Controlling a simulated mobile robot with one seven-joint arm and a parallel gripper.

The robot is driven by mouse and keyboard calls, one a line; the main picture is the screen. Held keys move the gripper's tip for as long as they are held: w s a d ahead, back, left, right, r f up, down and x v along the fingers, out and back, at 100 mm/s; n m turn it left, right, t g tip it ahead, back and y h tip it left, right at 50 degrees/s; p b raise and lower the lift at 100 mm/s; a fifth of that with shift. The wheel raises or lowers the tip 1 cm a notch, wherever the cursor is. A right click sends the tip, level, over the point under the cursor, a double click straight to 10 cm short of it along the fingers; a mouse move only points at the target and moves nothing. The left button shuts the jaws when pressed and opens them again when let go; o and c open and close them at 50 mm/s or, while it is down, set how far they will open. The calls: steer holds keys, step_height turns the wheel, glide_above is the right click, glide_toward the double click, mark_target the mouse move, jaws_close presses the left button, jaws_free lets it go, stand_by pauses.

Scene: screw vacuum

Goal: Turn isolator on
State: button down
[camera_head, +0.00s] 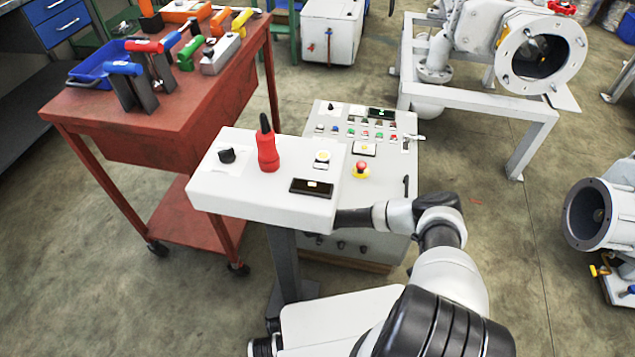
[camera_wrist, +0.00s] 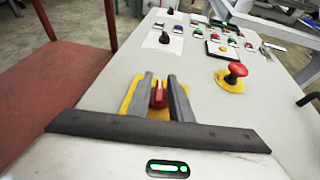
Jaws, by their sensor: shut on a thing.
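The isolator is a red knob (camera_wrist: 158,95) on a yellow plate (camera_wrist: 128,98), set in the grey top of the control cabinet (camera_wrist: 205,88). My gripper (camera_wrist: 160,77) is over the plate, with one dark finger on each side of the knob, shut on it. The knob's grip lies roughly in line with the fingers. In the head view, the control cabinet (camera_head: 335,112) stands in the middle. There the isolator and my fingers are hidden behind a white panel (camera_head: 270,200); only my wrist shows at its right edge.
A red emergency button (camera_wrist: 236,72) on a yellow base (camera_wrist: 227,82) stands right of the isolator. A black switch (camera_wrist: 164,38) and rows of coloured buttons lie beyond. A red tool trolley (camera_head: 160,130) stands left. A white pipe frame (camera_head: 480,115) is at the back right.

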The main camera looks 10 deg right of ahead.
steer(key=shift+s+a+f, duration=0.1)
steer(key=shift+s+f, duration=0.25)
steer(key=shift+f, duration=0.15)
steer(key=c, duration=1.6)
jaws_free()
steer(key=shift+c, duration=0.2)
steer(key=shift+w+r, duration=0.15)
steer(key=shift+r, duration=0.1)
steer(key=p+v, duration=0.3)
steer(key=v, duration=0.4)
steer(key=shift+s, duration=0.2)
steer(key=shift+r, duration=0.1)
